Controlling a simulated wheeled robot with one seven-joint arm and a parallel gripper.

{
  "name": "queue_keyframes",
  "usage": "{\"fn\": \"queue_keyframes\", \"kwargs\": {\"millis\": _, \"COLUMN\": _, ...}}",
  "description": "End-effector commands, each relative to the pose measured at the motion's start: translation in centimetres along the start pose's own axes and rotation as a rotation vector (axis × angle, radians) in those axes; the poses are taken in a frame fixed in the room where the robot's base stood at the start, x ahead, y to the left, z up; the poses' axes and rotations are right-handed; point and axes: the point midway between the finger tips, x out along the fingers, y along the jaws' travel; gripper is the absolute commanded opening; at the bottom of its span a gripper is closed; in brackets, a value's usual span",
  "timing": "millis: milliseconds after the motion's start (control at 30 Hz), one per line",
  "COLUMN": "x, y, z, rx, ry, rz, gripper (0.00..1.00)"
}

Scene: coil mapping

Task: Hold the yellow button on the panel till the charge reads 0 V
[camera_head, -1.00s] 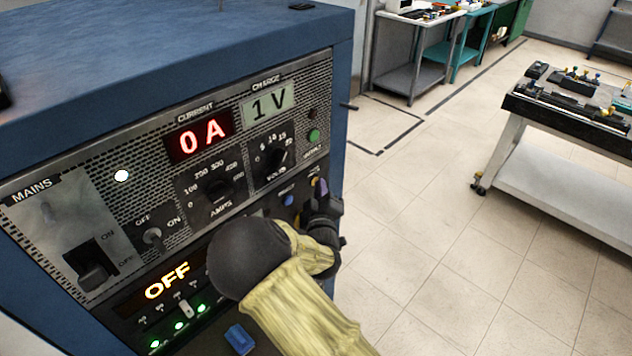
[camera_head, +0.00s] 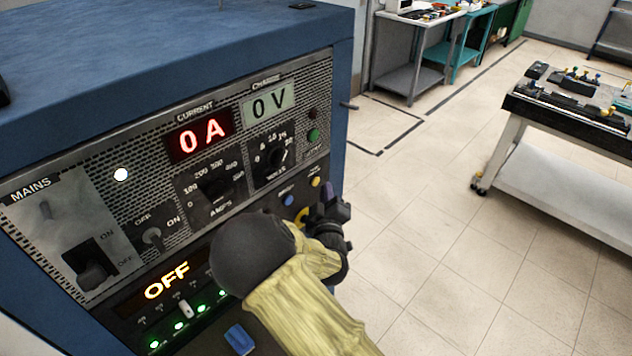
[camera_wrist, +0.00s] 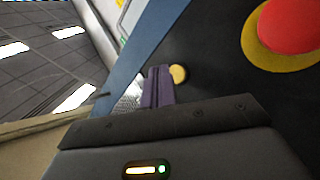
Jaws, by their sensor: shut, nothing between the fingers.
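The panel's charge display (camera_head: 269,103) reads 0 V. The small round yellow button (camera_head: 315,181) is in plain view near the panel's right edge, above a blue button (camera_head: 288,200). My gripper (camera_head: 327,191) is shut and empty, its purple fingertips just below and right of the yellow button. In the wrist view, the yellow button (camera_wrist: 178,74) shows beside the shut fingertips (camera_wrist: 158,76). They look apart from it, though the exact gap is hard to tell.
A red button on a yellow ring (camera_wrist: 291,27) is close by in the wrist view. The current display (camera_head: 200,135) reads 0 A, and an OFF display (camera_head: 167,281) glows below. A bench (camera_head: 570,115) stands at right, with open floor between.

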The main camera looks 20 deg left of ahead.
Motion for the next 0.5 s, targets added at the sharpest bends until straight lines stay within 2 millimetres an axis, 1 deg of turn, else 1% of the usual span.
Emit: {"fn": "queue_keyframes", "kwargs": {"millis": 500, "x": -2.9, "y": 2.1, "z": 2.2, "rx": -0.001, "ry": -0.003, "rz": 0.0, "gripper": 0.0}}
